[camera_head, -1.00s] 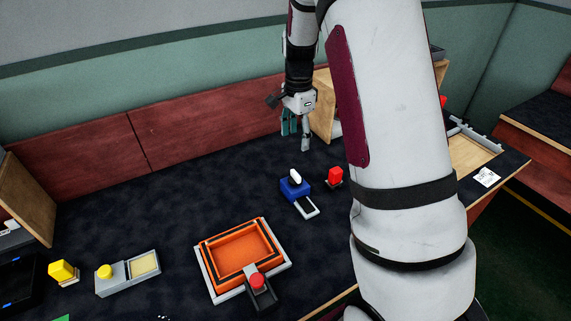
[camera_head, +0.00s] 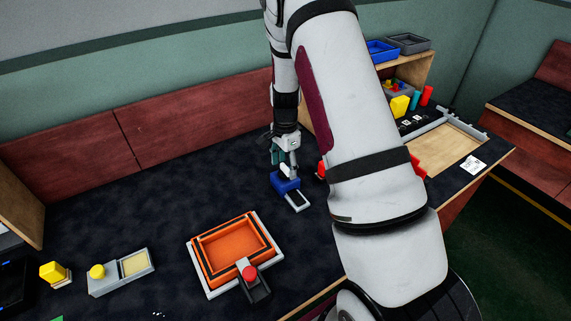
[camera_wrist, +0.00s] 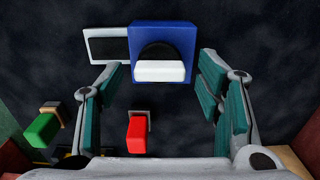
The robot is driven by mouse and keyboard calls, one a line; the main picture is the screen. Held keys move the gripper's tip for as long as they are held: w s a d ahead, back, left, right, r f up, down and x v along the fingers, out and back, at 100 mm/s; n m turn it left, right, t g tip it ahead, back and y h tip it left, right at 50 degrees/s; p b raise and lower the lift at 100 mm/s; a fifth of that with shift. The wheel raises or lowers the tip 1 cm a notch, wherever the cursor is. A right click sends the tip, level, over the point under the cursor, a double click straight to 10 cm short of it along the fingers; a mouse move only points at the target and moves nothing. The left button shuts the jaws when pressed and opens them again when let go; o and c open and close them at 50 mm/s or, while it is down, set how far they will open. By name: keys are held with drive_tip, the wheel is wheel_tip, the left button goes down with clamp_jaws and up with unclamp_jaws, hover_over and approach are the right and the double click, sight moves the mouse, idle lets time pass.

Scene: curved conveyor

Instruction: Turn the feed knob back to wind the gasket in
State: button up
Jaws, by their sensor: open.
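The blue feed unit (camera_head: 284,186) stands on the dark table. Its white knob (camera_wrist: 160,71) shows in the wrist view as a bar in front of a black round dial, with the bar lying crosswise in the picture. A light-framed plate with a dark face (camera_wrist: 107,46) joins the left side of the blue body (camera_wrist: 162,33). I cannot make out a gasket on it. My gripper (camera_head: 284,164) is low over the unit and points down. In the wrist view its open fingers (camera_wrist: 160,72) stand on either side of the knob, with gaps on both sides.
A red block on a small base (camera_wrist: 137,132) and a green one (camera_wrist: 43,130) lie near my gripper. An orange tray (camera_head: 233,244) with a red knob is in front. Yellow-knobbed devices (camera_head: 120,272) are at left. A wooden shelf (camera_head: 416,68) stands at back right.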

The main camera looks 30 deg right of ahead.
drive_tip(key=c, duration=1.2)
drive_tip(key=shift+o, duration=0.2)
drive_tip(key=shift+n, duration=0.3)
drive_tip(key=n, duration=0.3)
drive_tip(key=shift+n+b, duration=0.3)
drive_tip(key=shift+b, duration=0.1)
drive_tip(key=n, duration=0.9)
drive_tip(key=shift+b, duration=0.3)
drive_tip(key=n, duration=0.4)
drive_tip(key=shift+n, duration=0.3)
